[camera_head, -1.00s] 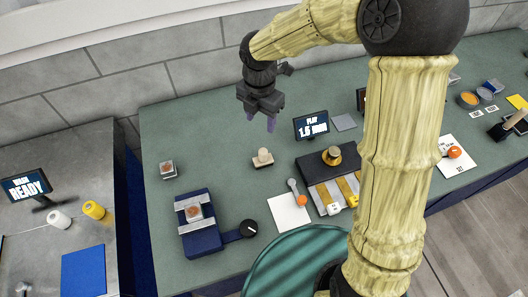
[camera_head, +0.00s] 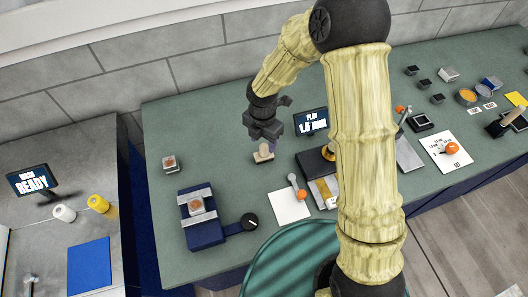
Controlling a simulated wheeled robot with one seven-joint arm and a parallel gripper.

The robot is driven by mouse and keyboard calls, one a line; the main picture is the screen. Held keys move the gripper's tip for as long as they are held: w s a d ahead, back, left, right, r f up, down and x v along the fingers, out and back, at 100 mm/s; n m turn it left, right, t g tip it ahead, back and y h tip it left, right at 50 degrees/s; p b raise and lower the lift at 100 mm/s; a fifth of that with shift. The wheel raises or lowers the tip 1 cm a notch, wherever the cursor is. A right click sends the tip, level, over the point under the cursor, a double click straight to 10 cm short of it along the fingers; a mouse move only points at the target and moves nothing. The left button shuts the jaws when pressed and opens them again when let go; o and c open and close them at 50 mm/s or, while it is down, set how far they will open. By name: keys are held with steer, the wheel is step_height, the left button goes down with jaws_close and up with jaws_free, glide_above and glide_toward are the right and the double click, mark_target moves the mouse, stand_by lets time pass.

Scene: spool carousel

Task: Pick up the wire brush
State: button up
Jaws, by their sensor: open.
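A small pale wooden block with an upright knob, which I take for the wire brush (camera_head: 262,158), stands on the green bench top left of the centre. My gripper (camera_head: 264,145) hangs point-down right over it, with its jaws open. The fingers are at the height of the knob and partly hide it. I cannot tell whether they touch it. The bristles cannot be made out.
A blue fixture (camera_head: 203,228) with a black knob stands front left of the block. A small screen (camera_head: 310,121) stands behind to the right. A white sheet (camera_head: 289,205) lies in front. The bench left of the block is mostly clear.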

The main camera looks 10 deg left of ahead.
mark_target(264, 146)
steer(key=shift+f, duration=0.45)
steer(key=shift+w+f+p, duration=0.15)
steer(key=shift+f+p, duration=0.35)
steer(key=shift+f, duration=0.8)
steer(key=shift+w+f+p, duration=0.15)
steer(key=shift+f+p, duration=0.35)
steer(key=shift+f, duration=0.8)
steer(key=c, duration=1)
